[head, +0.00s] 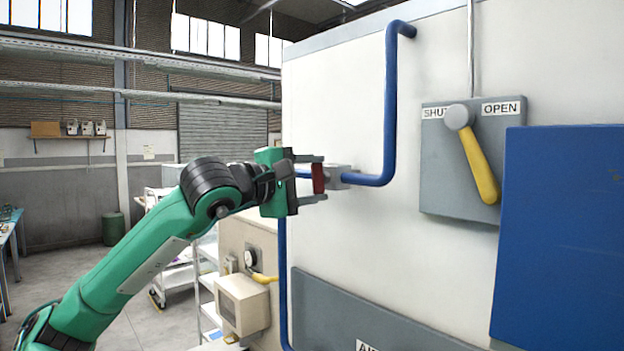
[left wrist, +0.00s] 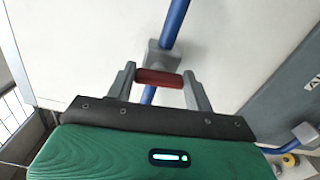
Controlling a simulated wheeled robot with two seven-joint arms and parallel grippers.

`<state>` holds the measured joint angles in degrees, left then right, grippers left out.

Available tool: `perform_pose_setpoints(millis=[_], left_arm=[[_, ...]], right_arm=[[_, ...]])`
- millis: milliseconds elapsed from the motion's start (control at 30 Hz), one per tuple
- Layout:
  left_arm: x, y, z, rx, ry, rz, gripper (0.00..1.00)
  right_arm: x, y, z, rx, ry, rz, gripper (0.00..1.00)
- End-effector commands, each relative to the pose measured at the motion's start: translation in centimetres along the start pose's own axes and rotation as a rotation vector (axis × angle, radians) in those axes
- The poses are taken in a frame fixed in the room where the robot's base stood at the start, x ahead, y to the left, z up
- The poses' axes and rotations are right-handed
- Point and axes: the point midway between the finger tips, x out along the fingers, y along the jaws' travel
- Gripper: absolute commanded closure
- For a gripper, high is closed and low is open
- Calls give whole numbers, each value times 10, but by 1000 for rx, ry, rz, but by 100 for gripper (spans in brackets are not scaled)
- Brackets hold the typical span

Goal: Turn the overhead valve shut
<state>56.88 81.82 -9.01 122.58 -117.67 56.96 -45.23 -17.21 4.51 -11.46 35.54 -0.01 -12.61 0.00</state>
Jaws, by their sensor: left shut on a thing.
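A small grey valve body (head: 343,177) sits in the blue pipe (head: 391,100) on the white cabinet's front. Its red handle (head: 318,178) shows upright in the head view; in the left wrist view the handle (left wrist: 160,78) lies crosswise to the pipe (left wrist: 174,22). My left gripper (head: 321,178) is shut on the red handle, one finger at each end of it. The valve body (left wrist: 163,57) is just beyond the handle in the wrist view. My right gripper is not in view.
A grey plate (head: 440,185) marked SHUT and OPEN carries a yellow lever (head: 480,170) slanting down to the right. A blue panel (head: 560,240) stands out at right. Below my arm are a beige box (head: 242,303) and a white shelf cart (head: 205,280). Open floor lies left.

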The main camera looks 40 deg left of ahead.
Motion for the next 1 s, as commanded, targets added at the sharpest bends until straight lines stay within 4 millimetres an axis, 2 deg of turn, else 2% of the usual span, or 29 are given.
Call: perform_pose_setpoints(millis=[333, 867, 900, 967, 1000], left_arm=[[0, -1, 0, 129, 0, -1, 70], [0, -2, 0, 149, 0, -1, 70], [0, -2, 0, 149, 0, -2, 40], [0, -1, 0, 148, 0, -1, 28], [0, -1, 0, 148, 0, -1, 25]], right_arm=[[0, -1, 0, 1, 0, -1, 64], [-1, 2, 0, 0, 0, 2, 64], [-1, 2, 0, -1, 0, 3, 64], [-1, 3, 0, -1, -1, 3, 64], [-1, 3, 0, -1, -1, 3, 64]])
